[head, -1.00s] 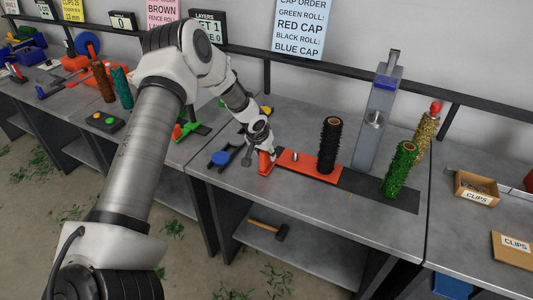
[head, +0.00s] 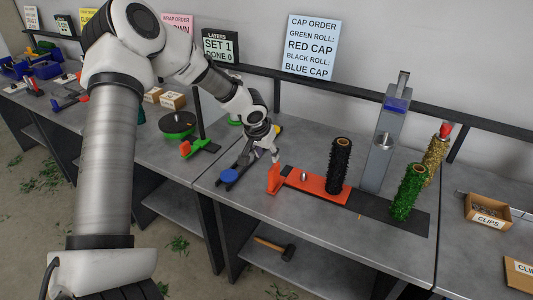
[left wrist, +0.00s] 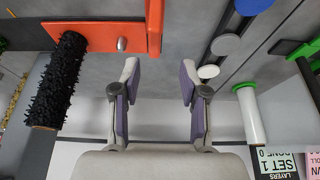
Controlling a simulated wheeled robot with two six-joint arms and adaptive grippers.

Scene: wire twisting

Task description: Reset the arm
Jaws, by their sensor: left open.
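My left gripper (head: 272,152) is open and empty in the head view, just behind the upright end of the orange board (head: 322,185). In the left wrist view its two fingers (left wrist: 158,85) stand wide apart with nothing between them. The orange board (left wrist: 90,37) and the black bristly roll (left wrist: 58,80) show there at the upper left. In the head view the black roll (head: 340,165) stands upright on the board. My right gripper does not show.
A green roll (head: 408,193) and a gold roll with a red cap (head: 436,155) stand right of a grey post (head: 380,145). Left of the board is a blue disc (head: 229,176). A clips box (head: 487,212) is at the right. The bench front is clear.

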